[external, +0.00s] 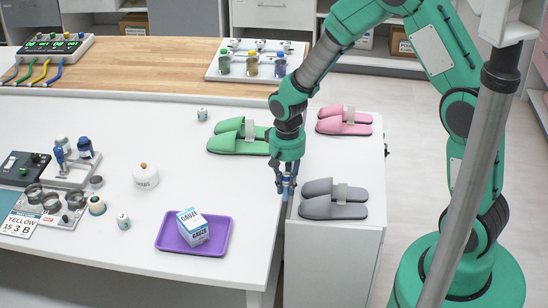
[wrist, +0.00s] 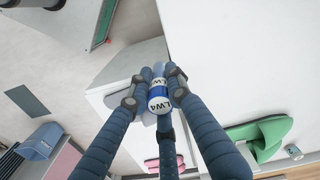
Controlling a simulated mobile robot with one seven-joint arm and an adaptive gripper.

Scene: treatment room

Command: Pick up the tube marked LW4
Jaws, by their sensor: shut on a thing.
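The tube marked LW4 (wrist: 158,98) is blue and white, with its label readable in the wrist view. My gripper (wrist: 157,85) has its dark blue fingers closed around it. In the external view my gripper (external: 286,186) points down near the right edge of the white table, between the green slippers and the grey slippers. The tube is hard to make out there among the fingers. I cannot tell whether it touches a surface below.
Green slippers (external: 239,143) lie left of my gripper. Grey slippers (external: 333,205) and pink slippers (external: 344,126) lie on the white cabinet at right. A purple tray (external: 174,245) holds a gauze box (external: 193,227). The white table (external: 120,260) has clear room near its front edge.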

